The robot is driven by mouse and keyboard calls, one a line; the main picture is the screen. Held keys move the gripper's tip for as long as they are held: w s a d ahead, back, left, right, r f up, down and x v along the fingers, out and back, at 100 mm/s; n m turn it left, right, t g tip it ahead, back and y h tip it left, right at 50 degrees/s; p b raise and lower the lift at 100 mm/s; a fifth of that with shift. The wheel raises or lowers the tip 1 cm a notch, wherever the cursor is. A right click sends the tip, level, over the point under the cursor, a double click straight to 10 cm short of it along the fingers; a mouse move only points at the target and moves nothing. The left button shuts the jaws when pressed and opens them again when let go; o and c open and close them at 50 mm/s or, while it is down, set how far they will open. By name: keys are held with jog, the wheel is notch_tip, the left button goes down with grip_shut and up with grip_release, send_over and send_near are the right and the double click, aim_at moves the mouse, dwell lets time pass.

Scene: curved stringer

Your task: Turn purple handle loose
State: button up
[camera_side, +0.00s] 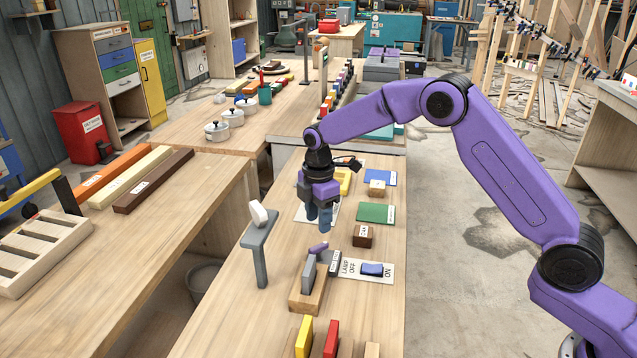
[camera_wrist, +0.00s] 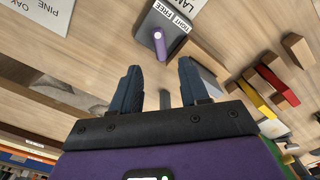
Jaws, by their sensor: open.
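The purple handle (camera_side: 318,248) is a short lever at the top of a grey block (camera_side: 335,262) on the workbench. In the wrist view the handle (camera_wrist: 159,43) points down the picture from the grey block (camera_wrist: 165,22), whose label reads "TIGHT" and "FREE". My gripper (camera_side: 319,222) points down, above and beyond the handle in the side view. In the wrist view my gripper (camera_wrist: 160,70) has its two dark fingers apart, with the handle lying just ahead of the gap between them. Nothing is between the fingers, and no contact with the handle shows.
A wooden holder with grey plates (camera_side: 307,285) stands close by the handle. A lamp switch panel (camera_side: 372,269) lies to the right. Red and yellow blocks (camera_side: 331,338) stand at the front.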

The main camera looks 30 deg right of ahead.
notch_tip(320, 180, up, 10)
dwell(0.3)
jog(key=shift+s+f, duration=0.1)
dwell(0.3)
jog(key=s+r+m, duration=0.3)
jog(key=s, duration=1.8)
jog(key=s+d+f+m, duration=0.1)
jog(key=s+d, duration=0.4)
jog(key=s, duration=0.5)
jog(key=s+d+f+m, duration=0.1)
jog(key=s+d, duration=0.4)
jog(key=s, duration=0.5)
jog(key=shift+s+d+f+m, duration=0.15)
jog(key=shift+d+f+m, duration=0.15)
jog(key=shift+f, duration=0.4)
